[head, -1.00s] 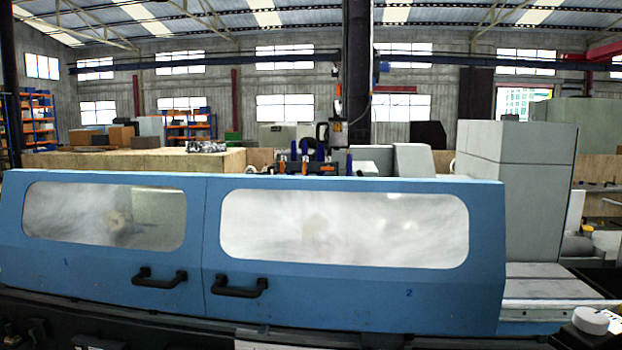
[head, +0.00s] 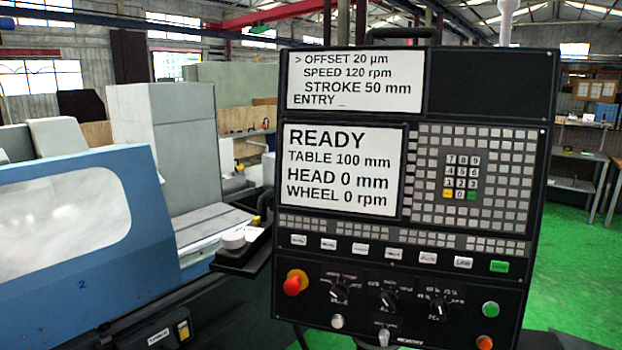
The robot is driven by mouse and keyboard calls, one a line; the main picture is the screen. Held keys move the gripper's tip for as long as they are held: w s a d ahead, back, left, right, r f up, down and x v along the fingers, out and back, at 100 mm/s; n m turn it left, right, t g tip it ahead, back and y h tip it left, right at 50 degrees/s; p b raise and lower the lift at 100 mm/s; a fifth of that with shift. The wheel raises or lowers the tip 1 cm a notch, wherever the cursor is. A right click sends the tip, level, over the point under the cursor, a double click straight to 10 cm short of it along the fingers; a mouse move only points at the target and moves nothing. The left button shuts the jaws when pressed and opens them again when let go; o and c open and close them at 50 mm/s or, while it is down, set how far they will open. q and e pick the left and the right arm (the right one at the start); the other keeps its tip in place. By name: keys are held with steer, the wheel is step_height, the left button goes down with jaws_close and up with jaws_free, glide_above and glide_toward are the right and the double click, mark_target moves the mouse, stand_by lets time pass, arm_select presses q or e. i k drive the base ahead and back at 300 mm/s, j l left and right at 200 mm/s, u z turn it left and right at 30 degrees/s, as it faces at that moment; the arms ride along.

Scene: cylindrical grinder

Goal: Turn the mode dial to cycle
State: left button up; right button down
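The black control panel (head: 480,265) of the grinder stands upright in the middle right of the head view. Three dark rotary dials sit in a row on its lower part: a left dial (head: 339,291), a middle dial (head: 389,299) and a right dial (head: 440,306). Small white markings surround each dial. They are too small to read, so I cannot tell which is the mode dial or where it points. The screen (head: 340,170) shows READY, table 100 mm, head 0 mm and wheel 0 rpm. Neither of my grippers is in view.
A red emergency-stop knob (head: 295,282) sits left of the dials. The blue grinder door (head: 90,255) stands at left. Green floor (head: 575,265) is open at right.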

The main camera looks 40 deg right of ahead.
mark_target(340, 290)
steer(key=z, duration=1.8)
